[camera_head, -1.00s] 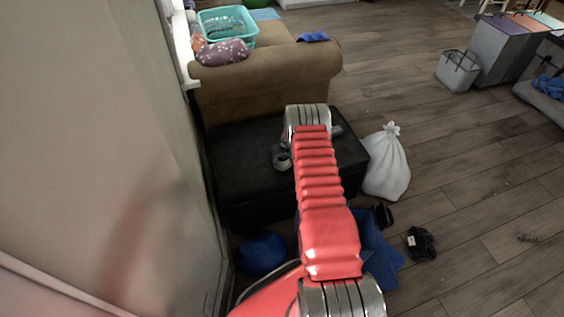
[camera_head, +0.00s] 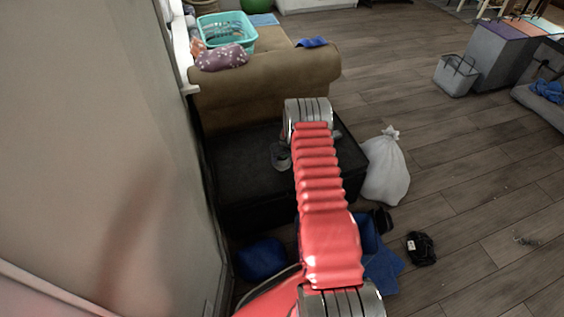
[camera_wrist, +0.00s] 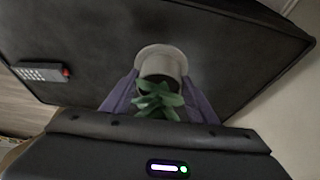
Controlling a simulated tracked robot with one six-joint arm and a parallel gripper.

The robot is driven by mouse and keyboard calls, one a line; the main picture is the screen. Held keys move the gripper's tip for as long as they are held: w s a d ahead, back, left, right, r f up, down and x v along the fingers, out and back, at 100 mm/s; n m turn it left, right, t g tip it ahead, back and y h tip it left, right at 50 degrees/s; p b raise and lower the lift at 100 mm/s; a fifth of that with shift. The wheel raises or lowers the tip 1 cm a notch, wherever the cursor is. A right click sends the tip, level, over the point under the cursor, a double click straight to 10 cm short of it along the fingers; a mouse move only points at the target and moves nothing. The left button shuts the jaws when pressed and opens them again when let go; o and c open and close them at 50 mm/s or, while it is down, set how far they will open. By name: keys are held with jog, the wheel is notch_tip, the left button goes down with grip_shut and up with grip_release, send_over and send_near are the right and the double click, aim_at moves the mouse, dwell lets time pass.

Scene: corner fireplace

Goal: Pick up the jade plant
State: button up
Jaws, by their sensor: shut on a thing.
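The jade plant (camera_wrist: 157,97) shows in the wrist view as green pointed leaves in a pale pot. The pot has a round saucer or base at its far side, over the black ottoman top (camera_wrist: 225,60). My gripper (camera_wrist: 160,88) is shut on the plant, with a purple-grey finger on each side of the pot. Whether the pot touches the ottoman is hard to tell. In the head view a small pale object, seemingly the pot (camera_head: 281,156), shows on or just above the ottoman (camera_head: 240,185), beside my red arm. My fingers are mostly hidden there.
A dark remote (camera_wrist: 41,72) lies on the ottoman. A white bag (camera_head: 385,170) stands right of it. A brown sofa (camera_head: 262,85) with a teal basket (camera_head: 227,31) stands behind. The wall (camera_head: 95,150) is close on the left. Open floor lies right.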

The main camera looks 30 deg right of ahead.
notch_tip(320, 180, up, 6)
jog(key=shift+r, duration=0.1)
dwell(0.8)
